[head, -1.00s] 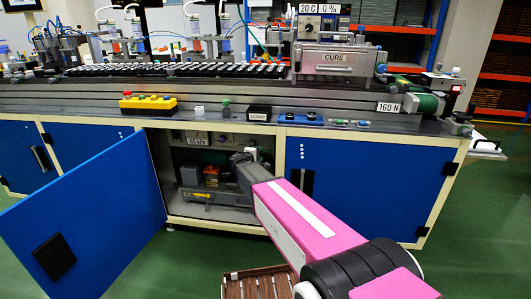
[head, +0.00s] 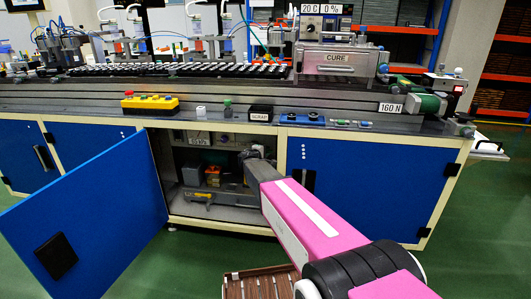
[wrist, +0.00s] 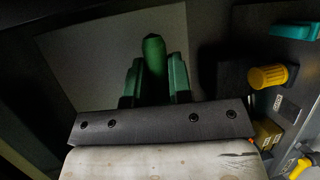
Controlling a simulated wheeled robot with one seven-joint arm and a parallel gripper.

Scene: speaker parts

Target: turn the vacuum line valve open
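The head view shows my arm reaching into the open cabinet (head: 212,212) under the bench; my gripper is hidden there. In the wrist view my gripper (wrist: 154,85) has two dark green fingers standing apart. A rounded green piece (wrist: 153,55) shows between them, before a pale panel (wrist: 90,60). I cannot tell whether the fingers touch it. A ribbed yellow knob (wrist: 270,76) with a small tag is right of the fingers, and a yellow handle (wrist: 301,168) is at the lower right. I cannot tell which part is the vacuum line valve.
The blue cabinet door (head: 85,220) stands open at the left. A gauge panel marked kPa (head: 199,140) is inside at the top; an orange-brown box (head: 212,175) and a yellow-handled part (head: 200,196) lie lower. A brown slatted crate (head: 255,285) is on the floor.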

